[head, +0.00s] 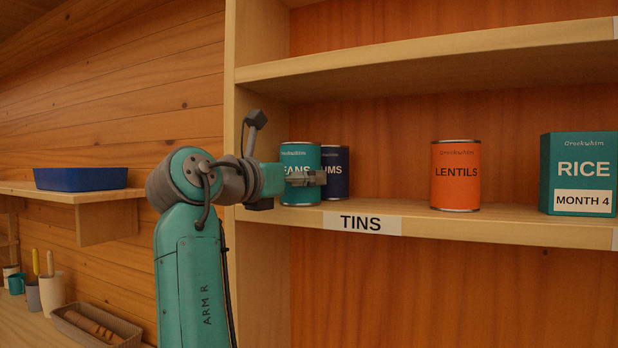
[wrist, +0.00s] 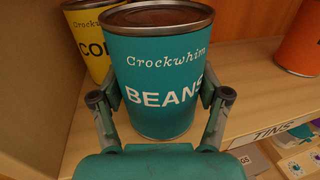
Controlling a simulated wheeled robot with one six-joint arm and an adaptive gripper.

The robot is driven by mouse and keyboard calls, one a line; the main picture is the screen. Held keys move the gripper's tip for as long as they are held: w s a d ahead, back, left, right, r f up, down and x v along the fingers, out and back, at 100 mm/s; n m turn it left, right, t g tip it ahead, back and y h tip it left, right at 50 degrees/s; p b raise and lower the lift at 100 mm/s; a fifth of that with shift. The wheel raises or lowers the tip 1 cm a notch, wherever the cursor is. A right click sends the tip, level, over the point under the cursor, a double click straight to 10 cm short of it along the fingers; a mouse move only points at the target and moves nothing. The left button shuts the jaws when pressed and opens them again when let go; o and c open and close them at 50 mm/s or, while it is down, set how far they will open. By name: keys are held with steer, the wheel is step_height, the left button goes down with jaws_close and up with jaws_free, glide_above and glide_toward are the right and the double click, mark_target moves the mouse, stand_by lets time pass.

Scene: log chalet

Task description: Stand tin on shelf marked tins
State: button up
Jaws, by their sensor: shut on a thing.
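My gripper (head: 318,178) is shut on a teal tin marked BEANS (head: 297,158), upright at the left end of the shelf marked TINS (head: 395,220). In the wrist view my gripper (wrist: 160,98) has a finger on each side of the BEANS tin (wrist: 158,65). The tin's base appears over the shelf near its front edge; I cannot tell whether it touches the board. The TINS label (head: 362,223) is on the shelf's front edge, right of the tin.
A navy tin (head: 337,172) stands behind the BEANS tin, partly hidden. A yellow tin (wrist: 88,40) is behind left. An orange LENTILS tin (head: 455,175) and a teal RICE box (head: 578,174) stand further right. Shelf between navy and LENTILS tins is clear. An upright panel (head: 262,130) borders the left.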

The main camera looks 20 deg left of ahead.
steer(key=shift+s, duration=0.1)
steer(key=o, duration=1.7)
steer(key=shift+s+r, duration=0.1)
steer(key=shift+s, duration=0.05)
steer(key=v, duration=1.1)
steer(key=shift+s+a, duration=0.15)
steer(key=shift+s, duration=0.25)
